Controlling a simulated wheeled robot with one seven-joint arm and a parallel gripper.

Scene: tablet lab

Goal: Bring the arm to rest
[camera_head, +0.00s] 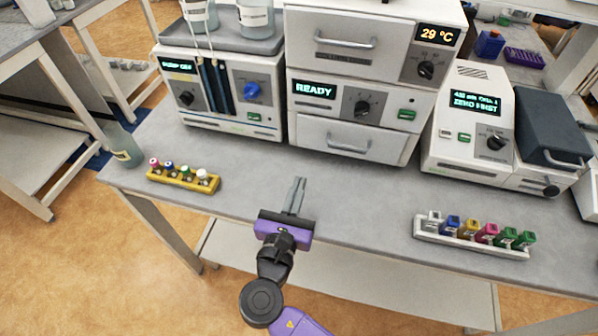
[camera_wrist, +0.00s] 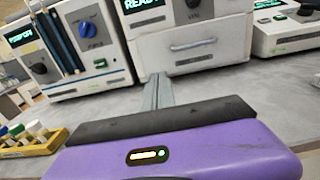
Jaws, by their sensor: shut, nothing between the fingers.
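My gripper (camera_head: 295,196) is shut and empty. It points away from me over the front part of the grey bench (camera_head: 345,205), clear of everything standing on it. In the wrist view the closed fingers (camera_wrist: 158,91) point toward the lower drawer of the middle instrument. My arm reaches up from the bottom of the head view, with a purple and black wrist.
A yellow rack (camera_head: 183,181) with several capped vials stands left. A white rack (camera_head: 470,238) with several coloured pieces stands right. Behind are a pump unit (camera_head: 222,95), stacked drawer units (camera_head: 350,115) and an instrument (camera_head: 470,130). A glass bottle (camera_head: 124,147) stands at the left edge.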

